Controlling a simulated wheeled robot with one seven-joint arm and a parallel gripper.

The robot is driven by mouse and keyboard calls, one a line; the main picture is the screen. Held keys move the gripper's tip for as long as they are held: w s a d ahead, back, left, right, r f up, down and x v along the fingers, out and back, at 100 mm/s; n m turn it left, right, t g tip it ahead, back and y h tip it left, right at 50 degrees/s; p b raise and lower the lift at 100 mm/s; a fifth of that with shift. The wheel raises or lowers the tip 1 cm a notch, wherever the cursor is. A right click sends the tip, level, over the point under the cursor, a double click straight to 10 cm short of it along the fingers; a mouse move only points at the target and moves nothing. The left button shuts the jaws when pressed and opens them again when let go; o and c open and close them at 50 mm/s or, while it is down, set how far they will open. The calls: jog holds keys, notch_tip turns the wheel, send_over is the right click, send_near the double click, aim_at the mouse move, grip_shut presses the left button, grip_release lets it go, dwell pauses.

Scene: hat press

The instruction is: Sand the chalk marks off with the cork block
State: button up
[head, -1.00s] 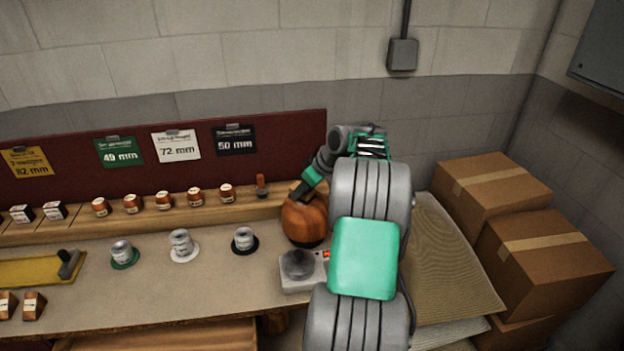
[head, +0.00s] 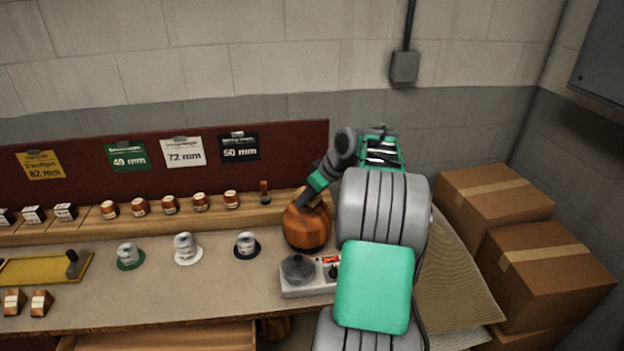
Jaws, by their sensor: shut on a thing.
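A round, orange-brown wooden hat block (head: 307,226) stands on the bench, just behind the grey box with a dark dome. My gripper (head: 312,194) reaches down from the upper right onto the top of the hat block. It is shut on the cork block (head: 313,197), a small tan piece at the fingertips, mostly hidden by the fingers. The cork is at the top of the hat block; I cannot tell whether it touches. No chalk marks can be made out at this size.
The grey box (head: 309,290) with a dark dome and red switch sits in front of the hat block. Several ribbon spools (head: 187,248) stand left on the bench. Small jars line the rear shelf (head: 85,228). Cardboard boxes (head: 545,268) are stacked right.

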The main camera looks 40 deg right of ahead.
aim_at(301, 191)
jog(key=shift+w+a+r+p, duration=0.1)
jog(key=shift+r+p, duration=1.1)
jog(key=shift+r, duration=0.75)
